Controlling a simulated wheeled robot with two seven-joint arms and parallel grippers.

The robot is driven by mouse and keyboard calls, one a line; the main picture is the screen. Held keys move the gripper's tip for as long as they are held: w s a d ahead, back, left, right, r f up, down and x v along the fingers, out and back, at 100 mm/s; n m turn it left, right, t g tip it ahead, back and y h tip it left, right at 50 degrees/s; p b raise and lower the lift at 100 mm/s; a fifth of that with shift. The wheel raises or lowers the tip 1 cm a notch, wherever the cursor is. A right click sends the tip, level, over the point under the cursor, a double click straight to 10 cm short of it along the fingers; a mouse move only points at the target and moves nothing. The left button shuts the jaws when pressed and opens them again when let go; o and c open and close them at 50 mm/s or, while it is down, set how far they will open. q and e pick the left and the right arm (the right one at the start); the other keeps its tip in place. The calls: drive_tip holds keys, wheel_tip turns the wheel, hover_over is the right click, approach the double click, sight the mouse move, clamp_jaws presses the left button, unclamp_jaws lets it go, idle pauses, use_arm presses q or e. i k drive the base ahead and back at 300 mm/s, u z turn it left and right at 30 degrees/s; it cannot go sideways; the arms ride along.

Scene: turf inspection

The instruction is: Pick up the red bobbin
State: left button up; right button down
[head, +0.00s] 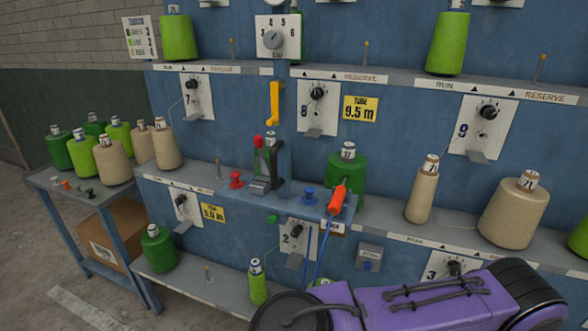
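A small red bobbin (237,179) stands upright on the middle shelf of the blue rack, left of centre. It has a wide top and base. A dark hand device (266,168) with a black lever and a red knob stands just to its right. A similar blue bobbin (309,195) stands further right on the same shelf. Neither of my grippers shows in the head view. Part of my purple and black arm fills the bottom right, and nothing visible is touching the red bobbin.
A red-orange tool (338,198) hangs at the shelf edge near a green yarn cone (346,167). Beige cones (514,211) stand on the shelf at right. A side table (47,181) at left holds several cones and small pieces. The shelf left of the red bobbin has a thin peg (218,170).

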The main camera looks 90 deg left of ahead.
sight(235, 175)
drive_tip(key=u, duration=2.45)
